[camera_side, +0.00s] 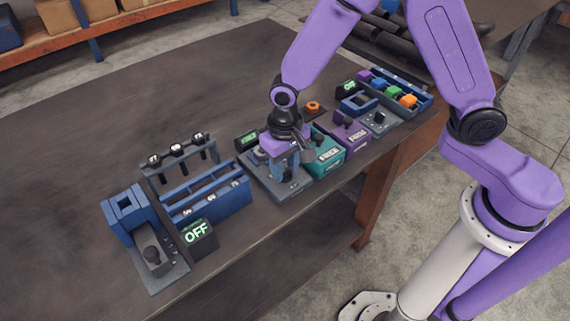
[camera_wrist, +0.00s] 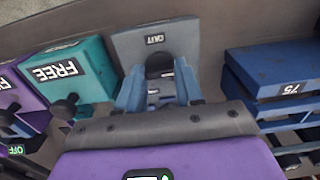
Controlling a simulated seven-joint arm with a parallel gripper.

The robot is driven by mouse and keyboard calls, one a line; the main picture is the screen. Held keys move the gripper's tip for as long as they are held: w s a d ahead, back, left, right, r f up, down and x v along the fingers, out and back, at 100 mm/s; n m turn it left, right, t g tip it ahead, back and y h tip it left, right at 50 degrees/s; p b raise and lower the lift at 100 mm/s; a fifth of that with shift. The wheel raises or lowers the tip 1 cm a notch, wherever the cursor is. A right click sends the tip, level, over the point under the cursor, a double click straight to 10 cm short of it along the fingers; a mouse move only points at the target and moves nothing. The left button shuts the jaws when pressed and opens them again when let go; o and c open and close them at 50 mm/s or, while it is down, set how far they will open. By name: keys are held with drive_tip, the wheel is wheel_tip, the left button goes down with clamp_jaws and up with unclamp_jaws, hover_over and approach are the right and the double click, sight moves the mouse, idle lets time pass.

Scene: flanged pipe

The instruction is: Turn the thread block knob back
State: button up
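A grey block (camera_wrist: 128,42) with a white label stands ahead of my gripper in the wrist view. The label is too blurred to read surely. A black rounded knob (camera_wrist: 160,65) shows on it, between two blue-grey fingers. My gripper (camera_wrist: 159,80) has its fingers apart, one on each side of the knob; contact with it is not clear. In the side view my gripper (camera_side: 284,165) points down over the grey base (camera_side: 290,189) in the middle of the bench and hides the knob. I cannot tell which block is the thread block.
A teal block (camera_side: 324,155) marked FREE and a purple block (camera_side: 349,137) stand close to the right. The back of the bench (camera_side: 130,110) is clear.

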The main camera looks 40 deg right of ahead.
sight(285, 170)
drive_tip(key=shift+n, duration=0.3)
drive_tip(key=n, duration=0.9)
idle(0.3)
drive_tip(key=shift+r, duration=0.1)
idle(0.5)
drive_tip(key=o, duration=1.1)
drive_tip(key=shift+c, duration=0.2)
wheel_tip(285, 170, up, 17)
drive_tip(key=shift+r, duration=0.2)
